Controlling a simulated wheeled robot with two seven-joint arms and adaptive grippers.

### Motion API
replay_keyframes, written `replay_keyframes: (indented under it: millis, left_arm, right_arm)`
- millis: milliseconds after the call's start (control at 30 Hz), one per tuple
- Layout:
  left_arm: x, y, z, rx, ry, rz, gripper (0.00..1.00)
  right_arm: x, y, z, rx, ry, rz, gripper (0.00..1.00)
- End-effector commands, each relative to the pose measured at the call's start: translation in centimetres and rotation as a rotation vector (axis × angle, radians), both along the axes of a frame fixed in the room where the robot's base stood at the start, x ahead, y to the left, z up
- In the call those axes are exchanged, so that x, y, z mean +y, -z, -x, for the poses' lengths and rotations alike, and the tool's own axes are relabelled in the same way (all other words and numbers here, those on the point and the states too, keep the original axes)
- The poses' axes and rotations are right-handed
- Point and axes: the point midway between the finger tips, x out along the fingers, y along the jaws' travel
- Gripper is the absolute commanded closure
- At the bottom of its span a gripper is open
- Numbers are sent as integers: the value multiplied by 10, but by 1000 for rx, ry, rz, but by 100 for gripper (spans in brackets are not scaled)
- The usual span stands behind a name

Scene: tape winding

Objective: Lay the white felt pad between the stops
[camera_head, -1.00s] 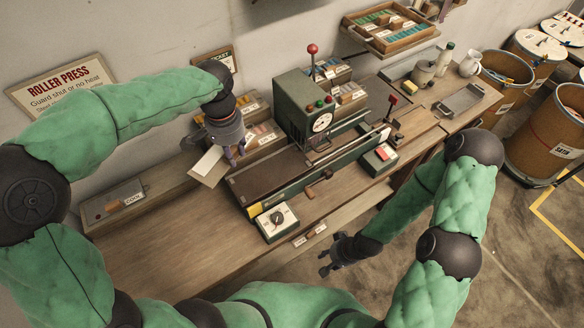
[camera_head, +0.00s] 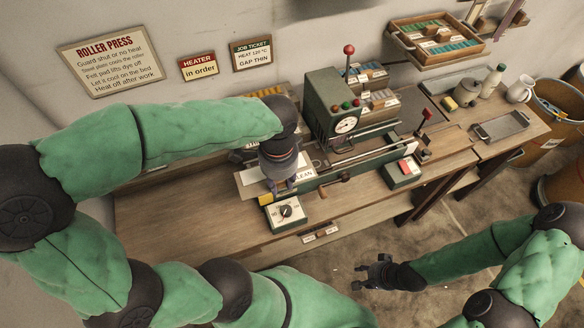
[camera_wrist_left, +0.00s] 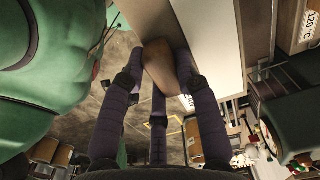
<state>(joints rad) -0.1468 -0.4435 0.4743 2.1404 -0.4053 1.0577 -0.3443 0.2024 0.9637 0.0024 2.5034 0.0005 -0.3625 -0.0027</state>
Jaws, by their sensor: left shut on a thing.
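My left gripper (camera_head: 280,188) is over the near left end of the roller press. It is shut on a brown grip (camera_wrist_left: 160,65) that shows between its fingers in the left wrist view. A flat white pad (camera_head: 253,176) juts out to the left of the gripper in the head view; a broad pale panel (camera_wrist_left: 215,40) beside the brown grip in the wrist view appears to be the same piece. The arm and gripper cover much of the press bed, and I cannot make out the stops. My right gripper (camera_head: 372,272) is open and empty, away in front of the bench.
The green press housing (camera_head: 335,105) with a gauge stands behind the bed. A dial box (camera_head: 286,212) is at the near left, and a box with a red button (camera_head: 403,172) at the right. The left bench top (camera_head: 170,218) is clear. A grey tray (camera_head: 502,126) lies at the right.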

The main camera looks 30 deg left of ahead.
Motion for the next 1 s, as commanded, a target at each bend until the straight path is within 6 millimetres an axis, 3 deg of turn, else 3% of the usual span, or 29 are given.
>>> replay_keyframes:
  millis: [267,500,767,1000]
  left_arm:
    - [19,30,-57,3,-3,1,100]
    - [29,66,-85,1,-2,0,100]
    - [32,79,-96,1,-1,1,100]
    - [34,109,-101,1,-1,0,100]
  right_arm:
    - [0,14,0,0,0,0,60]
    - [0,25,0,0,0,0,60]
    - [0,28,0,0,0,0,60]
    - [0,37,0,0,0,0,60]
